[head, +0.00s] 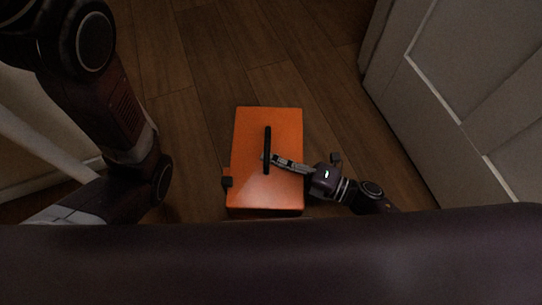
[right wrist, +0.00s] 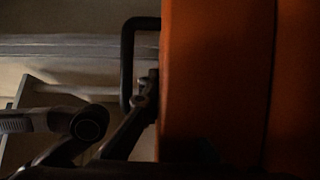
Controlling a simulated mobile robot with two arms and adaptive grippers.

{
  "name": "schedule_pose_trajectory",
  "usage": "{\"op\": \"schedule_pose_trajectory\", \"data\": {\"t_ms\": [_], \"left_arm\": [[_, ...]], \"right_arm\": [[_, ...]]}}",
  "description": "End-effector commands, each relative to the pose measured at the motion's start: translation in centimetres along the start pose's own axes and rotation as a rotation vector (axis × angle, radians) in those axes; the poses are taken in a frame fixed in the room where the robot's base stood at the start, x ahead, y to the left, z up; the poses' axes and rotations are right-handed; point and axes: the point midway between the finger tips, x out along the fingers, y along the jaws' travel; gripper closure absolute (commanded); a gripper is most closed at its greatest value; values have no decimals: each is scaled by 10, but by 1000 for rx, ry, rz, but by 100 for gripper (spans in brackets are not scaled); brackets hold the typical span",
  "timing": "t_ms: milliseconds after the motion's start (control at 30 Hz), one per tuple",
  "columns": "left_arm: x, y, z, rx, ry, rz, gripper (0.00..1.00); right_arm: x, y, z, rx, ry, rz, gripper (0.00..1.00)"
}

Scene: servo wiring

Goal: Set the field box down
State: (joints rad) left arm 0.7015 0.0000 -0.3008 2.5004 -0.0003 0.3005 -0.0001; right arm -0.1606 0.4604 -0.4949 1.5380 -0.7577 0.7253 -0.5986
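The orange field box (head: 250,130) is in the middle of the head view, with a black handle (head: 267,140) on its upper face. My right gripper (head: 268,158) reaches in from the right, and its fingers are closed across the handle. In the right wrist view the box's orange side (right wrist: 215,80) fills the right half, and the handle (right wrist: 128,60) stands beside it at the gripper's finger (right wrist: 143,98). I cannot tell whether the box touches the floor. My left arm is at the left of the head view, but its gripper is out of sight.
The wooden floor (head: 215,50) is bare beyond the box. A pale panelled door or cabinet front (head: 470,90) stands along the right. A pale surface (head: 30,140) is at the left, behind my left arm.

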Motion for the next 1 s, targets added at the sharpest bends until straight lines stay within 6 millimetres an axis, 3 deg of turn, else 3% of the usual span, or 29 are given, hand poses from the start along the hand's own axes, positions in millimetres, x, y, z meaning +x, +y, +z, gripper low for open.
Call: {"op": "schedule_pose_trajectory", "data": {"t_ms": [233, 400, 733, 867, 1000], "left_arm": [[-1, 0, 0, 0, -1, 0, 18], [-1, 0, 0, 0, -1, 0, 18], [0, 0, 0, 0, -1, 0, 18], [7, -2, 3, 0, -3, 0, 18], [19, -4, 8, 0, -3, 0, 18]], "right_arm": [[2, 5, 1, -4, 3, 15, 100], [0, -1, 0, -1, 1, 3, 79], [-2, 0, 0, -1, 1, 2, 78], [-17, 1, 1, 2, -1, -1, 78], [-45, 2, 0, 2, -1, -3, 78]]}}
